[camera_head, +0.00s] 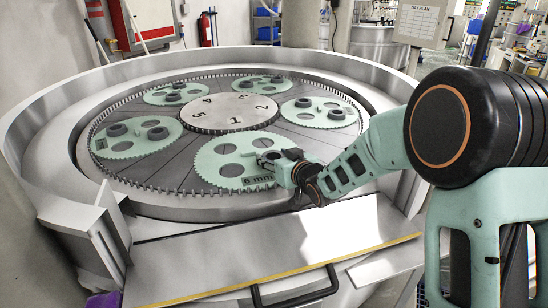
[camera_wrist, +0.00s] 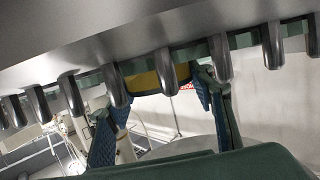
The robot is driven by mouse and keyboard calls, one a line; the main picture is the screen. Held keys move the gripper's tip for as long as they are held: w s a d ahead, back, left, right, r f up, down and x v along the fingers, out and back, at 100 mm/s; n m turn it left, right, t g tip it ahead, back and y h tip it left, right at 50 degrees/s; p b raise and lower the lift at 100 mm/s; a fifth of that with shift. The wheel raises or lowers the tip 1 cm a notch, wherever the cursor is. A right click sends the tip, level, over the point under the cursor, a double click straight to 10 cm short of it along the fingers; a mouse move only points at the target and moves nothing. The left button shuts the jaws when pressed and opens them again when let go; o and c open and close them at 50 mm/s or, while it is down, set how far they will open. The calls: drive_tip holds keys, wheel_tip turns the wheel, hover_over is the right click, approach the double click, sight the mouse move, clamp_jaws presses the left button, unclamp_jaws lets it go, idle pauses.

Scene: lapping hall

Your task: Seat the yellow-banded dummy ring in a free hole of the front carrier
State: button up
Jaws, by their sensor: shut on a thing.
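The front carrier (camera_head: 215,168) is a mint-green toothed disc marked "6 mm". Several dark open holes show in it, and part of its right side is behind my gripper. My gripper (camera_head: 266,160) is low over that right side. In the wrist view, my gripper (camera_wrist: 163,92) has its blue padded fingers closed on the yellow-banded dummy ring (camera_wrist: 144,82). Metal pins partly cover the ring there. I cannot make out the ring in the head view, nor whether it touches the carrier or a hole.
Other green carriers (camera_head: 158,97) with dark rings surround the numbered centre plate (camera_head: 228,112). A toothed pin rim (camera_head: 160,190) and a raised steel wall (camera_head: 30,130) enclose them. A steel ledge with a yellow edge (camera_head: 270,285) and black handle lies in front.

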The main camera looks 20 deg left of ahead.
drive_tip(key=shift+s+d+f+b, duration=0.1)
drive_tip(key=shift+s+f+b, duration=0.05)
drive_tip(key=shift+f+b, duration=0.6)
drive_tip(key=o, duration=1.6)
drive_tip(key=shift+f, duration=0.25)
drive_tip(key=shift+r+p, duration=0.85)
drive_tip(key=shift+p, duration=0.1)
drive_tip(key=b+v, duration=0.1)
drive_tip(key=v, duration=1)
drive_tip(key=shift+s+d+r+b, duration=0.25)
drive_tip(key=shift+r+b, duration=0.05)
drive_tip(key=shift+r, duration=0.05)
